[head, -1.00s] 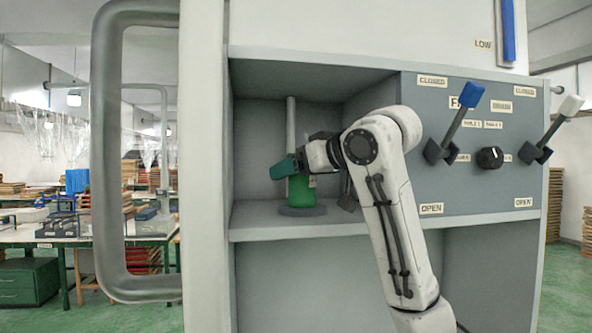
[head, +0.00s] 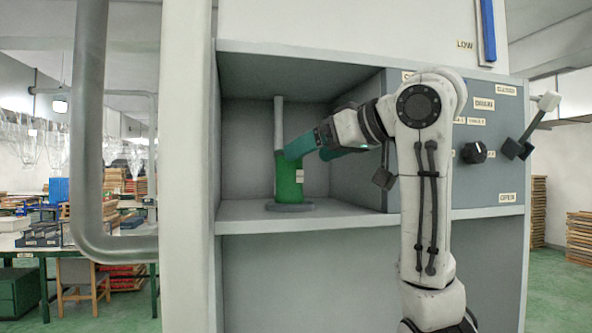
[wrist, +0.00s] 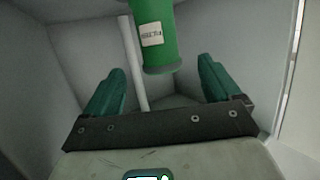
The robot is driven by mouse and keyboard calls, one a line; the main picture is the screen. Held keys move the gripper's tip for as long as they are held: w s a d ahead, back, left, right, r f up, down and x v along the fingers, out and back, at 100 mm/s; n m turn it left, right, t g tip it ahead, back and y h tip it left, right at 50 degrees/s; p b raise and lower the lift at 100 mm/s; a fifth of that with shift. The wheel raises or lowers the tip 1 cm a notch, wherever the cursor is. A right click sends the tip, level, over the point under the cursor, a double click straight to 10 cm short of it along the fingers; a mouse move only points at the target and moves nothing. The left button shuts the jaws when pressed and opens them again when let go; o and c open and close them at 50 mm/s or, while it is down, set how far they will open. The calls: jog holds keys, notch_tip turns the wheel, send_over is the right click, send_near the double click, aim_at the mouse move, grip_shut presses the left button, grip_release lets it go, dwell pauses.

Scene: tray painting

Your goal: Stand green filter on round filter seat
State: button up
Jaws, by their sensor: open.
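The green filter (head: 289,183) is a green cylinder with a pale label. It stands upright on the round filter seat (head: 290,207), a low dark disc on the cabinet shelf. My gripper (head: 312,150) is open, its teal fingers spread near the filter's upper end, one partly in front of its top in the head view. In the wrist view the filter (wrist: 158,35) shows ahead of my open gripper (wrist: 160,82), with empty space between the fingers. The seat is out of sight in the wrist view.
A thin grey vertical pipe (head: 278,125) rises behind the filter. The shelf (head: 345,216) lies inside a grey compartment with walls close on both sides. A control panel with levers and a black knob (head: 474,153) is at the right. A thick grey handle (head: 85,150) is at the left.

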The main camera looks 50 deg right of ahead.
jog(key=shift+b+v, duration=0.3)
jog(key=shift+v, duration=1.45)
